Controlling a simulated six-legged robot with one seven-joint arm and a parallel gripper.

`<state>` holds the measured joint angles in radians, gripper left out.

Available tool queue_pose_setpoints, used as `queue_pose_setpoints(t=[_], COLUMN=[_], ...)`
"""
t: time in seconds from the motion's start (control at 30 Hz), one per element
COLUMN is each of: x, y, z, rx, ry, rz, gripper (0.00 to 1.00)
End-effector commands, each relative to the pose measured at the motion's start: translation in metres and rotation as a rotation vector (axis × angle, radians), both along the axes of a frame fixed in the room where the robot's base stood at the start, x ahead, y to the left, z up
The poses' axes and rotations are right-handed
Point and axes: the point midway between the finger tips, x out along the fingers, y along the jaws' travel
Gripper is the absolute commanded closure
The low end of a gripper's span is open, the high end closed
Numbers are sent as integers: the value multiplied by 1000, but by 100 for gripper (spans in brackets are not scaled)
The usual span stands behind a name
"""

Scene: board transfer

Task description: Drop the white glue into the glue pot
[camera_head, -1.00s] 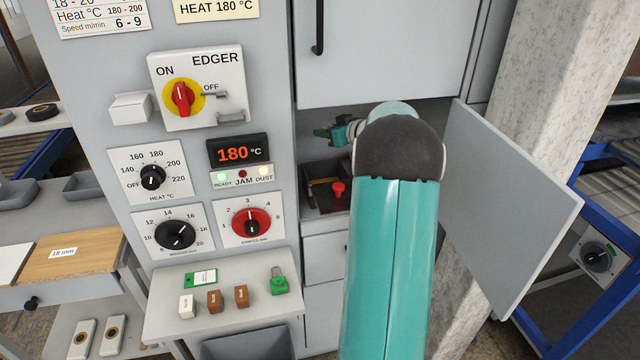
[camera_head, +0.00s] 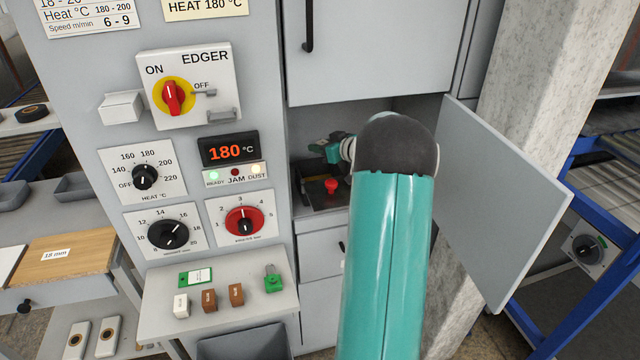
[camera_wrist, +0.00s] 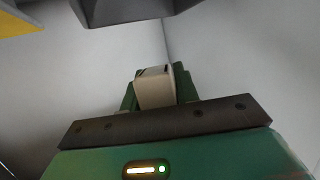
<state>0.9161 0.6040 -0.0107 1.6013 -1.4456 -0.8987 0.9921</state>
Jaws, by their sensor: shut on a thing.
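My gripper (camera_wrist: 157,84) is shut on a white block (camera_wrist: 154,92), which sits between the green fingers in the wrist view and looks like the white glue. In the head view my gripper (camera_head: 322,146) is inside the open compartment, above a dark unit with a red knob (camera_head: 331,186). The held block cannot be made out there. The glue pot's opening is not clear in the head view; a dark grey edged part (camera_wrist: 125,10) near the fingertips in the wrist view may be its rim, but I cannot tell.
The compartment door (camera_head: 505,205) stands open on the right. A yellow part (camera_wrist: 15,24) shows in the wrist view.

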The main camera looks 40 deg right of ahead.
Motion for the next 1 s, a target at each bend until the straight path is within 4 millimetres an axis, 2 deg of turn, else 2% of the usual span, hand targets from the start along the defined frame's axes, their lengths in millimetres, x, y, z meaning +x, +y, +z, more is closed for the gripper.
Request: queue_pose_setpoints(t=[0.03,0.13,0.43,0.57,0.67,1.0], x=[1,1,0,-9,-23,-95], y=[0,0,0,-1,-1,-3], z=[0,0,0,3,8,30], rx=[0,0,0,0,-1,-1], ry=[0,0,0,0,0,-1], rz=[1,1,0,-1,-2,-2], gripper=[64,44,44,44,44,44])
